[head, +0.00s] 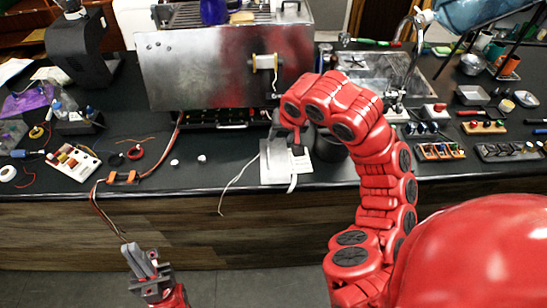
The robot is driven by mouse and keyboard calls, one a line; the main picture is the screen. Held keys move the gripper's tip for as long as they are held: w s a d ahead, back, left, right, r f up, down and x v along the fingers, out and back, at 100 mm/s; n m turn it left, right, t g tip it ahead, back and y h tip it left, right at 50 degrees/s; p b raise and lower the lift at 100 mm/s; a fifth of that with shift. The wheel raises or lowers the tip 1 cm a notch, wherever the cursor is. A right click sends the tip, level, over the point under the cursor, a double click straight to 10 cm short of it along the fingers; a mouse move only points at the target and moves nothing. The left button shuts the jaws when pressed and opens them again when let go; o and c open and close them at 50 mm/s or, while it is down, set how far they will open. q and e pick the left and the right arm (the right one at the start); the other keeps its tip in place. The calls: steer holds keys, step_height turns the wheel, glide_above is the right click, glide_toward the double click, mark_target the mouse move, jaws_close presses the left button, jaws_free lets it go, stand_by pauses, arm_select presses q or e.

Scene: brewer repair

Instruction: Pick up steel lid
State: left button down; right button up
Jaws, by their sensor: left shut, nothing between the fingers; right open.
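I cannot pick out the steel lid with certainty. A dark round container (330,150) stands on the counter, partly hidden behind my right arm; its top is mostly covered. A small pale round disc (526,99) lies at the far right of the counter. My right gripper (279,148) points down over a white sheet (273,174) in front of the steel machine; its fingers are open but partly hidden by the wrist. My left gripper (138,258) is shut and empty, low in front of the counter at the left.
The steel machine (205,75) fills the back centre. Button blocks (440,151), metal trays (472,95) and a sink with a tap (375,70) occupy the right. The counter's front edge (150,198) is mostly clear.

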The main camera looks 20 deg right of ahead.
steer(key=b, duration=0.2)
glide_toward(268, 154)
steer(key=f, duration=0.1)
steer(key=shift+w+d+f+p, duration=0.2)
steer(key=shift+w+f+p, duration=0.15)
steer(key=shift+f, duration=0.25)
steer(key=shift+w+d+f+p, duration=0.2)
steer(key=shift+w+f+p, duration=0.1)
steer(key=shift+f+p, duration=0.25)
steer(key=shift+w+a+f+p, duration=0.15)
steer(key=shift+w+f+p, duration=0.05)
steer(key=shift+f+p, duration=0.1)
steer(key=x, duration=0.1)
steer(key=p+x, duration=0.1)
steer(key=x, duration=0.1)
steer(key=shift+a+f+p, duration=0.1)
steer(key=shift+a+p, duration=0.15)
steer(key=shift+p, duration=0.15)
steer(key=shift+x, duration=0.8)
jaws_close()
